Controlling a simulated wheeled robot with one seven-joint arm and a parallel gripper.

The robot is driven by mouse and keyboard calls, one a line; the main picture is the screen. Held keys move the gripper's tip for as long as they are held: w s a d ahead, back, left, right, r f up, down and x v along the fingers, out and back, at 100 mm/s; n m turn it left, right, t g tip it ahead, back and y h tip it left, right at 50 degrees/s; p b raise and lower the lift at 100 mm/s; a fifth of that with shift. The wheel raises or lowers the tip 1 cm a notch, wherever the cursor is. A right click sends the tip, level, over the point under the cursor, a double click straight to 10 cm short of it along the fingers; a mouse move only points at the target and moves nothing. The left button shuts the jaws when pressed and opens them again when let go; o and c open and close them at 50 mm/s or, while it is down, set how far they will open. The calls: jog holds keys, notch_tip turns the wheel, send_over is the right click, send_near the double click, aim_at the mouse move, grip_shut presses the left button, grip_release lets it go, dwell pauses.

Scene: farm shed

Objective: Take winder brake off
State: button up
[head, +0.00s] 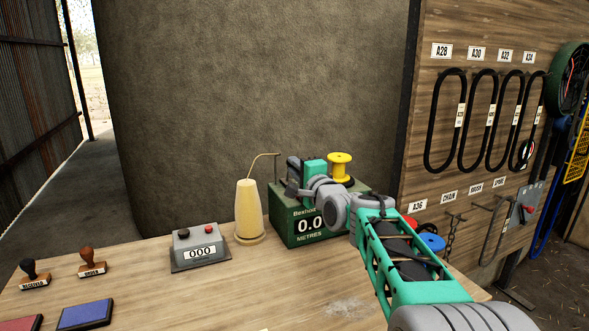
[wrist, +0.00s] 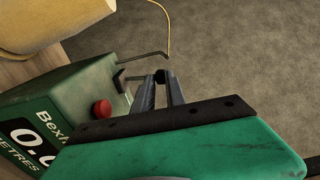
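The winder is a green box (head: 283,225) reading 0.0 METRES, with a yellow spool (head: 341,166) on top. In the wrist view its green body (wrist: 62,91) has a red button (wrist: 102,109) on it. I cannot tell for sure that this lever is the brake.
A cream thread cone (head: 249,212) stands close left of the box, its thread running to a bent wire guide (wrist: 150,54). The front middle of the bench (head: 230,295) is clear.

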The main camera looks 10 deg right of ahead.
jog(key=o, duration=0.5)
jog(key=shift+f, duration=0.1)
